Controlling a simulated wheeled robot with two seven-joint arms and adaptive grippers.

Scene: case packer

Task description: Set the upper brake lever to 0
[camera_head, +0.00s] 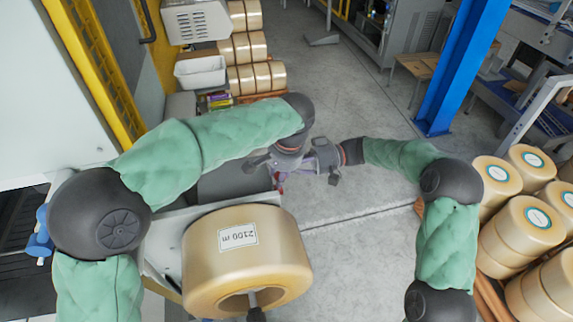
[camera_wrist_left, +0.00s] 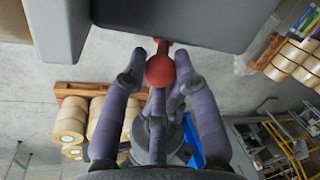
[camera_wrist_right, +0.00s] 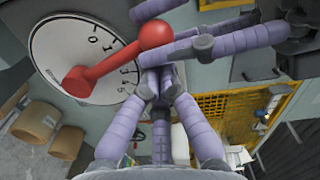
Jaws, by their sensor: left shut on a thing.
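A red brake lever with a ball knob (camera_wrist_right: 155,34) stands over a white round dial (camera_wrist_right: 75,47) in the right wrist view. Its arm crosses the scale between 1 and 3. My left gripper (camera_head: 279,178) is shut around the knob; the knob (camera_wrist_left: 160,70) sits between its fingers in the left wrist view. I cannot tell which lever is the upper one. My right gripper (camera_wrist_right: 158,84) appears shut and empty, just beside the left fingers and apart from the knob.
A large tape roll (camera_head: 247,265) marked 2100 m is mounted in front of my left arm. Stacked rolls (camera_head: 530,220) stand on a pallet at the right. A blue post (camera_head: 452,65) rises behind. The floor (camera_head: 355,215) between is clear.

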